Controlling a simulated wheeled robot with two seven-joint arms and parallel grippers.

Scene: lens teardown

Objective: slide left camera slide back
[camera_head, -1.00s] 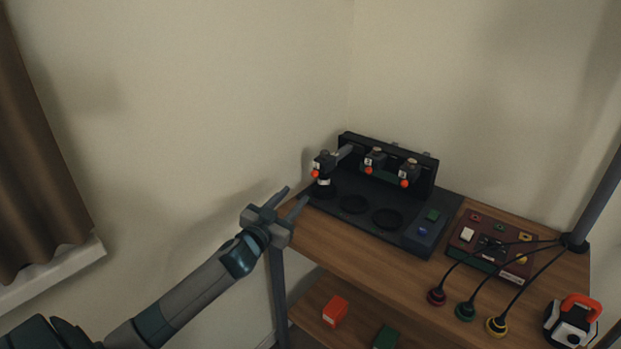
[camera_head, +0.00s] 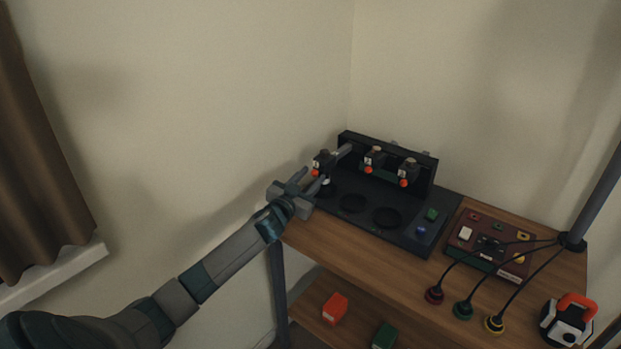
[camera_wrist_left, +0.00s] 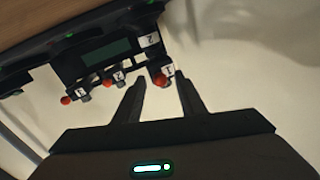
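The left camera slide (camera_head: 325,161) is a dark block with an orange-red knob at the left end of the black station. It stands further forward on its grey rail than the other two slides. In the left wrist view its red knob (camera_wrist_left: 159,80) and white label show just beyond the fingertips. My left gripper (camera_head: 313,180) is open, with its fingers pointing at this slide. In the left wrist view the fingers (camera_wrist_left: 160,86) are spread on either side of the knob's line; I cannot tell if they touch it. My right gripper is not in view.
The middle slide (camera_head: 375,158) and right slide (camera_head: 408,171) sit back against the black panel (camera_head: 425,180). The black base (camera_head: 410,238) has round recesses and small green and blue parts. A red-brown box (camera_head: 467,258), coloured cable plugs (camera_head: 464,311) and an orange-handled device (camera_head: 567,322) stand right on the wooden shelf.

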